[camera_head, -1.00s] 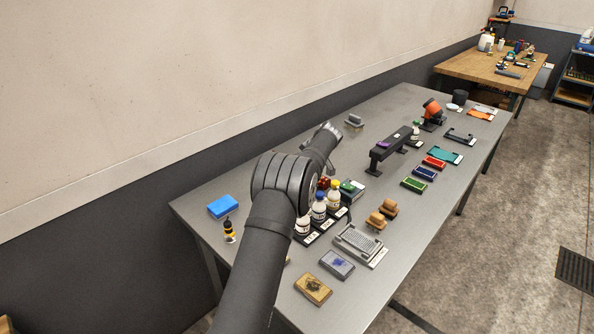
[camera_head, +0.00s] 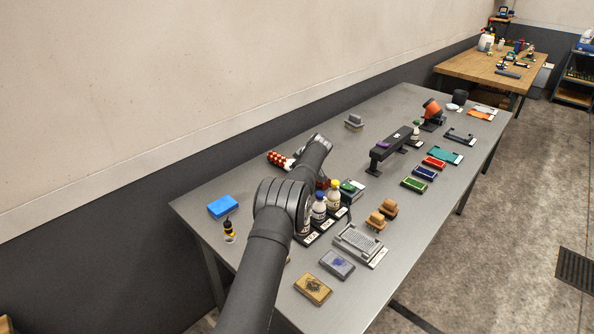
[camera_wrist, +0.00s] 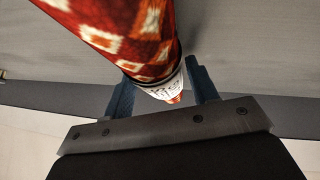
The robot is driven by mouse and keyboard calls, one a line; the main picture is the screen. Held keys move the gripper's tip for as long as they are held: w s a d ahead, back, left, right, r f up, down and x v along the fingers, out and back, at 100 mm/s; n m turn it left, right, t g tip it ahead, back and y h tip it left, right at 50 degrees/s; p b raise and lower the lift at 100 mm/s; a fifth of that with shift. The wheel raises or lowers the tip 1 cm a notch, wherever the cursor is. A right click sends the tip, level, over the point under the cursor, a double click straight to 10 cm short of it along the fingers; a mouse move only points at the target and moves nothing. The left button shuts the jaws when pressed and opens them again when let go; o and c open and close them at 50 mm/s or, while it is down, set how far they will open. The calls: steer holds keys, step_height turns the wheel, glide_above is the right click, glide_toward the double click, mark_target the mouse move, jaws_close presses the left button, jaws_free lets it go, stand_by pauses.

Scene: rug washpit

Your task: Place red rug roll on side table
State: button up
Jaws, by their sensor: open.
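The red rug roll (camera_head: 276,158), patterned in red and white, lies on the long grey table left of my arm in the head view, partly hidden by the arm. In the wrist view the roll (camera_wrist: 135,35) runs from the top towards my gripper (camera_wrist: 162,85). Its end, with a white printed band, sits between the two open blue fingers. I cannot tell whether they touch it. In the head view the gripper is hidden. A wooden table (camera_head: 462,66) stands apart at the back right, with tools and bottles on it.
Bottles (camera_head: 319,208) on labelled black mats stand close right of my arm. A blue sponge (camera_head: 223,206) and a small dark bottle (camera_head: 229,231) are to its left. A black raised rack (camera_head: 390,148) and several coloured trays (camera_head: 424,174) stand further right. The back strip of the grey table is mostly clear.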

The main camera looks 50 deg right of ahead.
steer(key=c, duration=0.9)
steer(key=shift+r, duration=0.1)
steer(key=shift+c, duration=0.2)
